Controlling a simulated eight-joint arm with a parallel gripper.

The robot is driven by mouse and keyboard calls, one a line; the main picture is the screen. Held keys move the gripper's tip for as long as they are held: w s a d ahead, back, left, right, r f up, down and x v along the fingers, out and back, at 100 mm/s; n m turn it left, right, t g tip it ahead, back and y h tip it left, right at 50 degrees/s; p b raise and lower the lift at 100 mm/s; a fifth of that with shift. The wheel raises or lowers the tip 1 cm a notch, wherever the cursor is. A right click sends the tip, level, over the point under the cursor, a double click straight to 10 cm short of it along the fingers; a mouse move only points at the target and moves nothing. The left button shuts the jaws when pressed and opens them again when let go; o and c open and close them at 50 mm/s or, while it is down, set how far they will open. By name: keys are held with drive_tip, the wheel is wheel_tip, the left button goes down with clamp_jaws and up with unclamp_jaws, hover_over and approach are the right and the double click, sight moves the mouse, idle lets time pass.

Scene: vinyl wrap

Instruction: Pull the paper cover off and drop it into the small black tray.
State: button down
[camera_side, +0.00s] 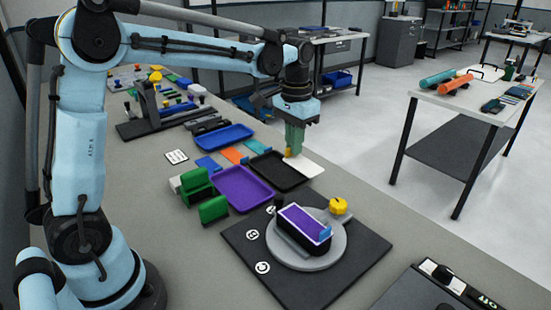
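My gripper (292,153) points down over the right end of the small black tray (274,178). It has a green body and a yellow tip; I cannot tell whether its fingers are open or shut. A white flat sheet (307,167), possibly the paper cover, lies or hangs right at the tip and overlaps the tray's right side in the picture. Whether it is gripped or touches the tray is unclear. A black block with a purple top (302,222) sits on a round grey turntable (332,243). A light blue piece (325,233) is at its right end.
Blue (223,137) and purple (244,191) trays lie left of the black tray. Green blocks (200,186) stand beside the purple one. A dark control box (425,292) is at the front right.

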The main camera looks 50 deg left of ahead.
drive_tip(key=w+a+f, duration=0.3)
drive_tip(key=a, duration=0.5)
drive_tip(key=w+a+f, duration=0.2)
drive_tip(key=w+a, duration=0.1)
drive_tip(key=a, duration=0.4)
drive_tip(key=shift+a+f, duration=0.15)
drive_tip(key=shift+f, duration=1.2)
drive_tip(key=shift+a+f, duration=0.15)
drive_tip(key=shift+f, duration=1.2)
drive_tip(key=c, duration=1.2)
unclamp_jaws()
drive_tip(key=shift+c, duration=0.2)
wheel_tip(320, 180, up, 12)
